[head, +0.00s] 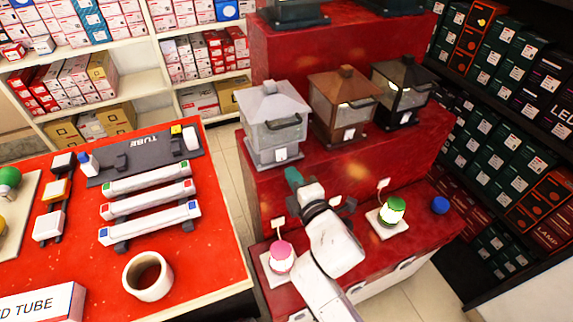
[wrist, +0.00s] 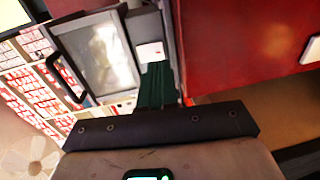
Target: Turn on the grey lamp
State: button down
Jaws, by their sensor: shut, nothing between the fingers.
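The grey lamp (head: 272,118) is a lantern with a pointed roof, a dark handle and a small white plate low on its front. It stands at the left of the red shelf step, and its panes look dull grey in the head view. My gripper (head: 293,176) is shut and empty, with green fingers, just below and right of that plate. In the wrist view the grey lamp (wrist: 103,57) fills the upper left, and its white plate (wrist: 150,51) is just above my gripper (wrist: 156,84). I cannot tell whether the fingers touch the lamp.
On the lower red step are a pink lamp (head: 281,257), a green lamp (head: 392,211) and a blue ball (head: 440,205). A red table (head: 217,262) with tube lights stands left.

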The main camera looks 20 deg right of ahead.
aim_at(282, 159)
jog(key=shift+w+f, duration=0.15)
jog(key=shift+w, duration=0.95)
jog(key=shift+w+f, duration=0.1)
jog(key=shift+w, duration=1)
jog(key=shift+f, duration=0.1)
jog(key=shift+f+b, duration=0.15)
jog(key=shift+b, duration=0.55)
jog(key=shift+w, duration=0.15)
jog(key=shift+r, duration=0.2)
